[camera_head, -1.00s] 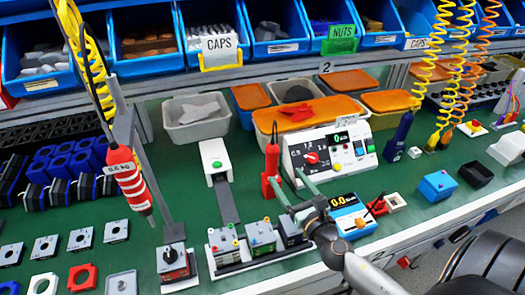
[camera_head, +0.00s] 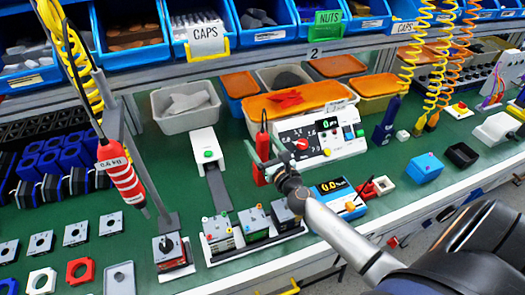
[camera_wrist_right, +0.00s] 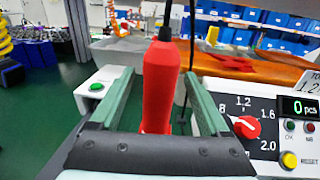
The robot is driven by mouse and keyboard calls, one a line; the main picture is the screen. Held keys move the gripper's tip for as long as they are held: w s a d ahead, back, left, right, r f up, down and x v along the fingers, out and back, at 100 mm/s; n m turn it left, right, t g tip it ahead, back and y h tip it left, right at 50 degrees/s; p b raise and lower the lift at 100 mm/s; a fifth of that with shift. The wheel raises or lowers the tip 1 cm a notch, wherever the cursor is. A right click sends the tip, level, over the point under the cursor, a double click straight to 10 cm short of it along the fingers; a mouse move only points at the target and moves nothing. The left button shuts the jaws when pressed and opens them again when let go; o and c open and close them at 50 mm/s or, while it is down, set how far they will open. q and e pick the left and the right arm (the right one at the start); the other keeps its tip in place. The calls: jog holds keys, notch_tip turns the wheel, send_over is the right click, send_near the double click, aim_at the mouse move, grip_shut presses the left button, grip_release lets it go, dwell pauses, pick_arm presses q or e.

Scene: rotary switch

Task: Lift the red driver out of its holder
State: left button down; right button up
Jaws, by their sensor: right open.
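The red driver (camera_head: 262,146) stands upright beside the left end of the white control box, with a dark cable rising from its top. My right gripper (camera_head: 268,160) is at the driver, its jaws open. In the right wrist view the driver (camera_wrist_right: 160,85) stands between the two green fingers (camera_wrist_right: 159,78), with a visible gap on its left and a smaller one on its right. The driver's lower end and its holder are hidden by my gripper. My left gripper is in neither view.
The white control box (camera_head: 348,140), with a red knob (camera_wrist_right: 246,128), stands close on the right. A white unit with a green button (camera_head: 205,145) is to the left. A red-and-white driver (camera_head: 122,178) hangs further left.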

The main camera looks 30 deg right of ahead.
jog(key=shift+w+d, duration=0.2)
jog(key=shift+w, duration=1.15)
grip_shut()
